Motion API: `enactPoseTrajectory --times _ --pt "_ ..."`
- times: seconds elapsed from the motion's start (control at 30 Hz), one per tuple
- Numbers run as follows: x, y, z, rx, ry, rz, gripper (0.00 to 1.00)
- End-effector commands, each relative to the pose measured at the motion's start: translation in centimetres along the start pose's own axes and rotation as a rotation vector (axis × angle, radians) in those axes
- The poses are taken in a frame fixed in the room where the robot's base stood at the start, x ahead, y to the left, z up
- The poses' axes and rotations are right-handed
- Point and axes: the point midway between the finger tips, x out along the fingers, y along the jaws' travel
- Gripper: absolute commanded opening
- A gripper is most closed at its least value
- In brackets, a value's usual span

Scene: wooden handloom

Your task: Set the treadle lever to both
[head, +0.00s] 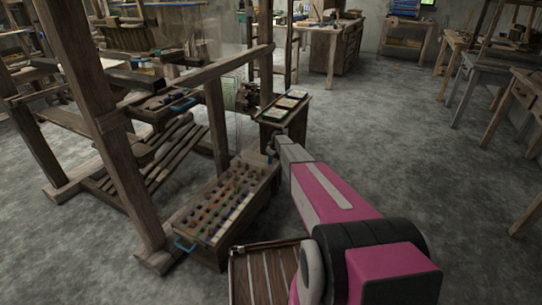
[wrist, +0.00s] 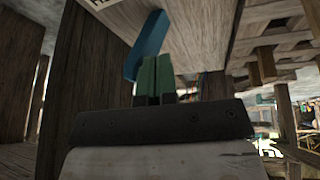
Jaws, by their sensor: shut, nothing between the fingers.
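A blue bar (wrist: 147,46), which looks like the lever, stands out from a wooden face in the wrist view. My gripper (wrist: 154,65) shows there as two green fingers shut together, with nothing between them. The fingertips are close to the bar, just to its right in the picture; I cannot tell if they touch it. Part of a dark printed mark shows at the top edge. The treadles (head: 165,155) lie under the loom at left.
A wooden box (head: 212,252) with rows of coloured pegs and a blue handle (head: 184,245) stands beside my arm. Loom posts (head: 112,150) and a beam (head: 225,66) rise at left. A small stand (head: 291,122) is just beyond my gripper. The floor (head: 400,130) at right is clear.

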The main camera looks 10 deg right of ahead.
Motion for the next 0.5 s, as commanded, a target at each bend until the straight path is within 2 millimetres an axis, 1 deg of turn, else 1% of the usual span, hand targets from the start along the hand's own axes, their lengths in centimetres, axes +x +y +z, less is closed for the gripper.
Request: enactPoseTrajectory --times 0.1,0.37,0.5 --pt "0.1 -0.6 0.2 0.0 0.0 0.0 0.0" --pt "0.0 -1.1 0.2 0.0 0.0 0.0 0.0" --pt "-0.6 -2.1 0.1 0.0 0.0 0.0 0.0"
